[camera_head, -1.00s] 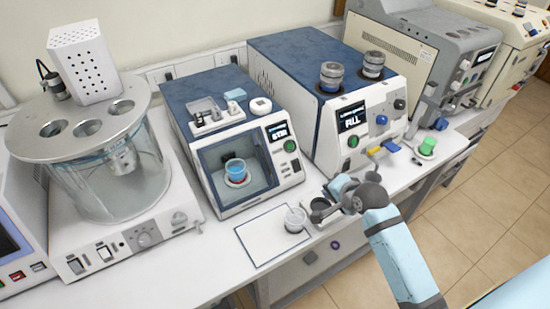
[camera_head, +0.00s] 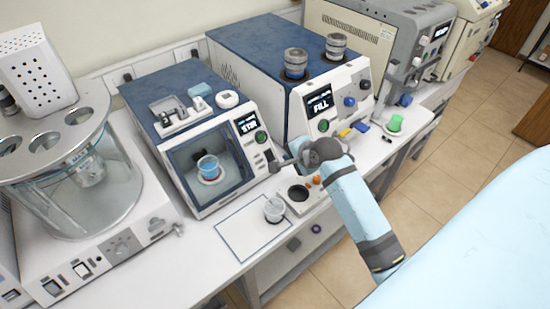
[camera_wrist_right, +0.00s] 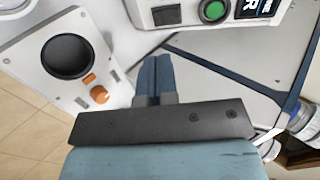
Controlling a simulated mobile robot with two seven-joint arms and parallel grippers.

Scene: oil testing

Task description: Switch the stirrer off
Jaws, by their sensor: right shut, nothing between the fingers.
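The stirrer is the blue-topped box (camera_head: 190,88) with a display reading STIR (camera_head: 247,124), a green round button (camera_head: 261,137) and small dark switches below it. A beaker of blue liquid (camera_head: 208,167) stands inside behind its window. My right gripper (camera_head: 276,166) is shut and empty, close to the stirrer's front right lower panel. In the right wrist view its closed fingertips (camera_wrist_right: 154,62) point toward the stirrer's panel, where the green button (camera_wrist_right: 213,10) and a dark rocker switch (camera_wrist_right: 166,14) show. A gap appears between fingertips and switch. My left gripper is out of view.
A small plate with a dark round well (camera_head: 298,193) and an orange knob (camera_wrist_right: 99,94) lies below my right gripper. A clear cup (camera_head: 274,210) stands on a white mat (camera_head: 246,234). The FILL machine (camera_head: 322,104) is to the right, a glass bath (camera_head: 80,190) to the left.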

